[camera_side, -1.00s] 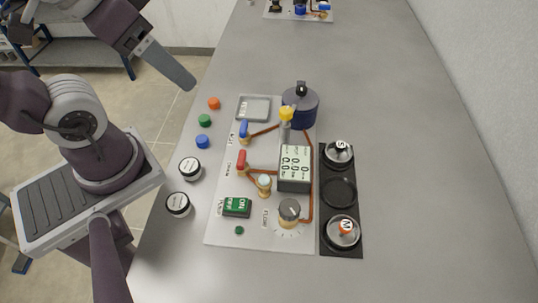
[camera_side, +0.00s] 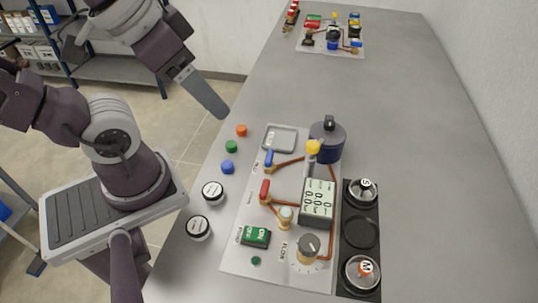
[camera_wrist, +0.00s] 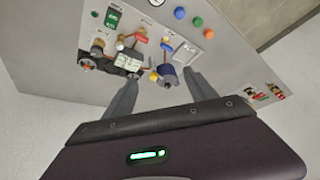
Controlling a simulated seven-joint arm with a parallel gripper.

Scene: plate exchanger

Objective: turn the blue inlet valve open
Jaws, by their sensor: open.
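The blue inlet valve (camera_side: 269,159) is a small blue lever on a brass body, at the upper left of the white panel (camera_side: 237,247), near the grey tray. Its lever stands roughly lengthwise in the side view. It also shows in the wrist view (camera_wrist: 167,47), beyond my fingers. My gripper (camera_side: 221,112) is above and to the left of the panel's far end, well apart from the valve. In the wrist view my gripper (camera_wrist: 160,76) has its two fingers spread wide, with nothing held between them.
A red valve (camera_side: 265,191) sits nearer on the panel. A dark blue pot (camera_side: 327,143), a yellow-topped fitting (camera_side: 313,147) and a display box (camera_side: 317,202) stand right of the blue valve. Orange, green and blue buttons line the left. A black rack (camera_side: 361,207) is at right.

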